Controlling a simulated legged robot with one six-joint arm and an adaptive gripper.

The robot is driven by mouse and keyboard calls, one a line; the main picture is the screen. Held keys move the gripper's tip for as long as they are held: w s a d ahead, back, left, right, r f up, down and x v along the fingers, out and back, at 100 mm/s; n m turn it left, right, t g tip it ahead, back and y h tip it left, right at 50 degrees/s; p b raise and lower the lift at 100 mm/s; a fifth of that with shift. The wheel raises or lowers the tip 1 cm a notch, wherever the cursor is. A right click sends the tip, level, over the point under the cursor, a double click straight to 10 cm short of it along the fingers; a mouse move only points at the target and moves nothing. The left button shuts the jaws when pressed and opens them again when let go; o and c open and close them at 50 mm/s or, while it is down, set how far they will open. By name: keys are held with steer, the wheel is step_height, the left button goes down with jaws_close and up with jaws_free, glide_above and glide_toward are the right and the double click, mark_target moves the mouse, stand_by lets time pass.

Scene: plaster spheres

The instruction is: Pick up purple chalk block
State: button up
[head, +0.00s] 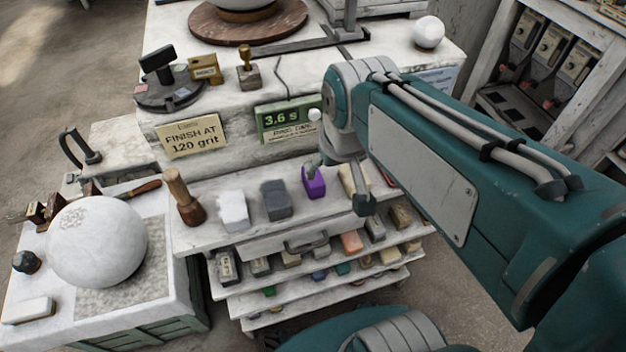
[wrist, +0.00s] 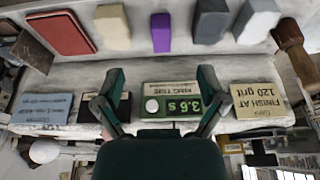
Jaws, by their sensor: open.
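The purple chalk block (head: 314,184) stands on the top shelf ledge, between a dark grey block (head: 276,199) and a cream block (head: 352,179). In the wrist view, which looks upside down, the purple block (wrist: 161,32) shows at the top middle, beyond the fingertips and roughly centred between them. My gripper (head: 339,182) is close to the purple block in the head view, and one finger overlaps its top edge. In the wrist view my gripper (wrist: 160,80) has its two fingers spread wide with nothing between them.
A white block (head: 233,211) and a wooden mallet (head: 183,197) stand left along the ledge. A green timer sign (head: 288,120) and a "FINISH AT 120 grit" card (head: 192,136) are behind. Lower shelves hold several small blocks. A large plaster sphere (head: 98,242) sits at left.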

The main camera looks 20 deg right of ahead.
mark_target(314, 183)
steer(key=w+f+g, duration=0.1)
steer(key=w, duration=0.2)
steer(key=w+f+g, duration=0.1)
steer(key=w+f, duration=0.1)
steer(key=w, duration=0.1)
steer(key=w+f+g, duration=0.1)
steer(key=w+f, duration=0.1)
steer(key=w, duration=0.1)
steer(key=shift+g, duration=0.3)
steer(key=shift+f, duration=0.15)
step_height(314, 183, down, 11)
steer(key=shift+w+r, duration=0.15)
steer(key=shift+r, duration=0.05)
jaws_close()
